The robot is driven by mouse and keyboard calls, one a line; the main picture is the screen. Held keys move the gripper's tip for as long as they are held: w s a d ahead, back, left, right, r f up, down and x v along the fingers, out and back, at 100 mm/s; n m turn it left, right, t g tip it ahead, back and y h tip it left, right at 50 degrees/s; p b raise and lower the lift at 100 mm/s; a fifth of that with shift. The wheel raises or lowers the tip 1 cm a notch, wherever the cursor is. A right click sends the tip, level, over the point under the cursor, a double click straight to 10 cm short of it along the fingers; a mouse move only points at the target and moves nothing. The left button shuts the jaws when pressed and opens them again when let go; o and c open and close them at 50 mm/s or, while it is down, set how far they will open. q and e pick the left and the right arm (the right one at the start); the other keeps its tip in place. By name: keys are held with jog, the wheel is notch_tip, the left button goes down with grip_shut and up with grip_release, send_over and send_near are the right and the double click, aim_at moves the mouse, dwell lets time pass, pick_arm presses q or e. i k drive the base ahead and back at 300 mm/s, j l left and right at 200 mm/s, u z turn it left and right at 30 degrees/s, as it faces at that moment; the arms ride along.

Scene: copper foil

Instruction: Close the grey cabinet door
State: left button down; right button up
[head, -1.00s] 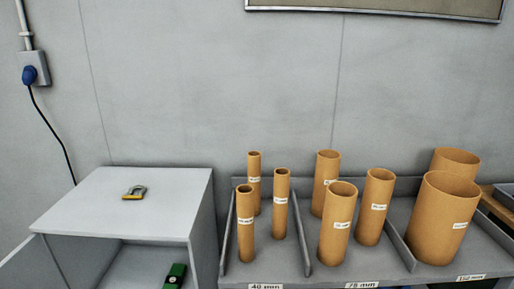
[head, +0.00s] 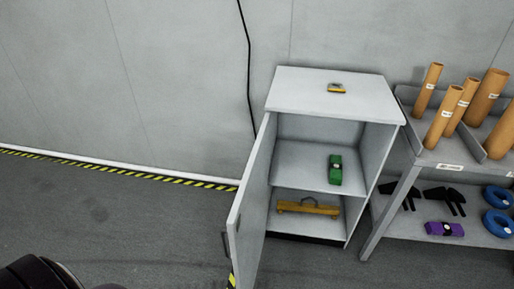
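The grey cabinet (head: 330,90) stands against the wall in the head view, right of the middle. Its door (head: 251,205) is hinged on the left and stands wide open, swung out toward me. A dark handle (head: 225,246) sits on the door's outer face near its free edge. A dark rounded part of mine shows at the lower left. Neither gripper's fingers are in view.
A small yellow-and-grey padlock-like item (head: 337,88) lies on the cabinet top. A grey rack (head: 400,165) with cardboard tubes (head: 445,115), blue rings and a purple item stands close on the right. The floor (head: 120,225) left of the door is clear, with yellow-black tape (head: 130,171) along the wall.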

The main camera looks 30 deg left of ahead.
aim_at(246, 223)
jog(key=k+j, duration=0.1)
jog(key=j, duration=0.3)
jog(key=k+j, duration=0.15)
jog(key=j, duration=0.2)
jog(key=k+j, duration=0.1)
jog(key=j, duration=0.3)
jog(key=k+j, duration=0.15)
jog(key=j, duration=0.25)
jog(key=i+j+z, duration=0.25)
jog(key=i+j, duration=0.15)
jog(key=i+j+z, duration=0.25)
jog(key=i+j, duration=0.25)
